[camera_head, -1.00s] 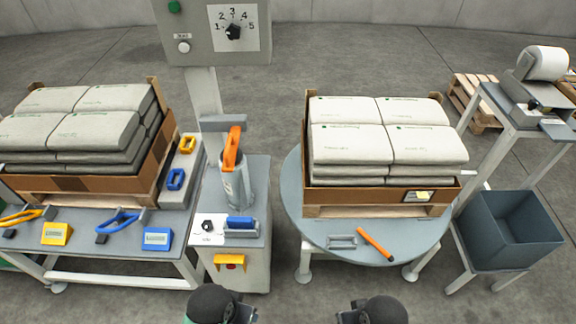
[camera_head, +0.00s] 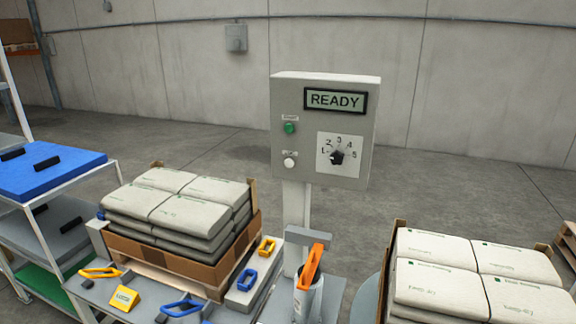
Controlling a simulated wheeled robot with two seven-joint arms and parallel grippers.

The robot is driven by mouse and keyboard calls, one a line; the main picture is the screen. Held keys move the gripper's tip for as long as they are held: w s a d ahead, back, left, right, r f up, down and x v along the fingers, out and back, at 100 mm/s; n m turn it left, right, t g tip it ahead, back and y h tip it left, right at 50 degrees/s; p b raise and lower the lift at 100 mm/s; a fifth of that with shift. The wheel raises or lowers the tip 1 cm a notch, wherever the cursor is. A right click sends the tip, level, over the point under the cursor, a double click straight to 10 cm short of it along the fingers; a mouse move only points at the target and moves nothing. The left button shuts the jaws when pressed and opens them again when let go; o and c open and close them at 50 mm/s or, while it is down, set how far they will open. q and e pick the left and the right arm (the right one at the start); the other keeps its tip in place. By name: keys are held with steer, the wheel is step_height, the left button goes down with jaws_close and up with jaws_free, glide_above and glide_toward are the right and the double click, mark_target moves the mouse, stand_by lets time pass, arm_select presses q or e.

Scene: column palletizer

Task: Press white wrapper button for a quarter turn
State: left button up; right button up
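The grey control box (camera_head: 328,128) stands on a post near the middle of the head view. Its display (camera_head: 335,100) reads READY. A round white button (camera_head: 290,162) sits at its lower left, under a small label too small to read for sure. A green button (camera_head: 289,128) sits above it. Neither of my grippers is in view.
An orange-handled tool (camera_head: 310,268) stands in a holder below the box. A blue-topped shelf (camera_head: 50,172) is at far left.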

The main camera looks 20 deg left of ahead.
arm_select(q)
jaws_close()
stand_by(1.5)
